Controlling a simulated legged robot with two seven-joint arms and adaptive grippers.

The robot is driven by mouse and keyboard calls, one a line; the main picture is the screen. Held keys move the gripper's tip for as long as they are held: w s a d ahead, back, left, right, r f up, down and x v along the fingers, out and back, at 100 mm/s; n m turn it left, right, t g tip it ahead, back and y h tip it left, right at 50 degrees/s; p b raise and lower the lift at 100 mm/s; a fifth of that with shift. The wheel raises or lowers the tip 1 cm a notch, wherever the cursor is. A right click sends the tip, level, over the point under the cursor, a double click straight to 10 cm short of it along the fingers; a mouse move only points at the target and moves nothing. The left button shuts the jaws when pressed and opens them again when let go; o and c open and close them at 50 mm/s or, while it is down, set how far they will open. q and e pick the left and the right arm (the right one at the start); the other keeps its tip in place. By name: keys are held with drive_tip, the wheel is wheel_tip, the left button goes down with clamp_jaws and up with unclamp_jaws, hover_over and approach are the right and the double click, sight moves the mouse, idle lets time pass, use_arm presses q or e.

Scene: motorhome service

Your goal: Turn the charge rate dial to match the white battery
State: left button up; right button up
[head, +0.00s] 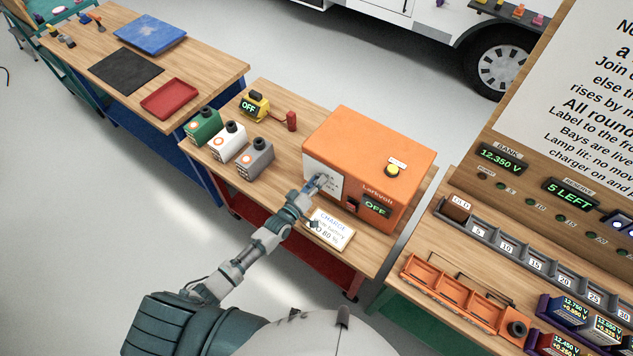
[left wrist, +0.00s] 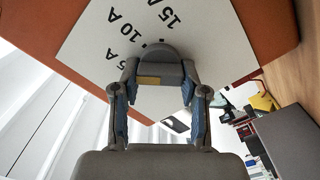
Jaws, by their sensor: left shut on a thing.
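An orange charger (head: 380,140) stands on the wooden-topped red cart, its display reading OFF. Its white dial plate (left wrist: 215,45) shows 5 A, 10 A and 15 A marks in the left wrist view. My left gripper (head: 314,187) is at this plate, its fingers shut on the dark grey dial (left wrist: 168,62). The dial's pointer is hidden, so I cannot tell its setting. The white battery (head: 229,145) stands between the green battery (head: 202,126) and the grey battery (head: 255,157). My right gripper is not in view.
A card (head: 330,229) headed CHARGE lies before the charger. A yellow meter (head: 255,106) reading OFF and a red object (head: 291,121) stand behind the batteries. The bench (head: 470,250) at right carries numbered bays.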

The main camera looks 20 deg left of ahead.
use_arm(q)
drive_tip(key=shift+s+f, duration=0.2)
drive_tip(key=shift+f, duration=0.3)
drive_tip(key=o, duration=0.9)
drive_tip(key=shift+o, duration=1.2)
drive_tip(key=shift+w+r, duration=0.1)
drive_tip(key=shift+r, duration=0.15)
drive_tip(key=v, duration=1.2)
